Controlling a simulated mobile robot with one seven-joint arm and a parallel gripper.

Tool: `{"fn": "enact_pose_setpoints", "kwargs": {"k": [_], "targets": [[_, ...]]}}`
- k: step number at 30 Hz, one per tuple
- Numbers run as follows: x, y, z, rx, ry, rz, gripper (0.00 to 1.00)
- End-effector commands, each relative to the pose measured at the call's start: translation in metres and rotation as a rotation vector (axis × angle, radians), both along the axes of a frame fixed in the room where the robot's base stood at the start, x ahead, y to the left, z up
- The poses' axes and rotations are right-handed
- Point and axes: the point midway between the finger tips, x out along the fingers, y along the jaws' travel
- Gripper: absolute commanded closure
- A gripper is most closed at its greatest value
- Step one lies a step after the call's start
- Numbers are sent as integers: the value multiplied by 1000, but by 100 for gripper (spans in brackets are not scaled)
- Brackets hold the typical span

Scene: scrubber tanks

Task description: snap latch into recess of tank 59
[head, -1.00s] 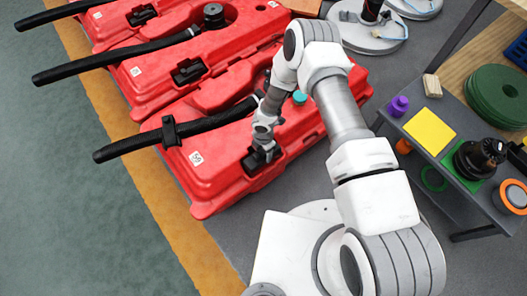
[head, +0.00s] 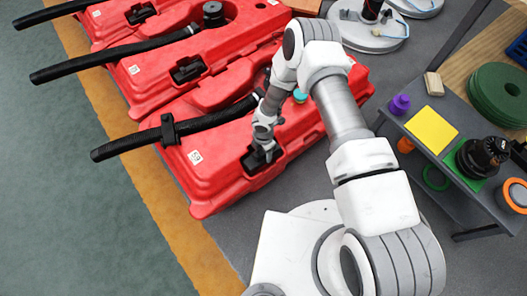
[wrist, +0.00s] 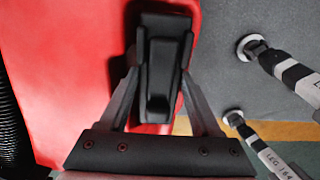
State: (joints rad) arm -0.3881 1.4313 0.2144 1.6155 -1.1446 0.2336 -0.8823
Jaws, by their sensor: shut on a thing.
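Tank 59 (head: 215,185) is the nearest red tank, with a small white number label (head: 195,157) on its top. My gripper (head: 262,155) is low over the tank's near right edge. In the wrist view its two fingers (wrist: 160,88) are closed around the sides of a black latch (wrist: 160,75). The latch lies along a dark housing (wrist: 166,22) at the red tank's edge. The recess is mostly hidden under the latch and fingers, and I cannot tell whether the latch is seated. In the head view my gripper covers most of the latch.
A black hose (head: 150,140) in a clip lies across tank 59, left of my gripper. More red tanks (head: 150,75) with black latches and hoses stand behind. A grey bench (head: 450,105) with small items is at right. Two labelled legs (wrist: 290,70) show in the wrist view.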

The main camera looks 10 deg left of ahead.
Motion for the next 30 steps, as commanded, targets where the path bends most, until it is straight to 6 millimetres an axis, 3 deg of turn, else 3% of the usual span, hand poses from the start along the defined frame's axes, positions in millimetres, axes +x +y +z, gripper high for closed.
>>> {"fn": "enact_pose_setpoints", "kwargs": {"k": [30], "targets": [[0,0,-10,0,0,0,100]]}}
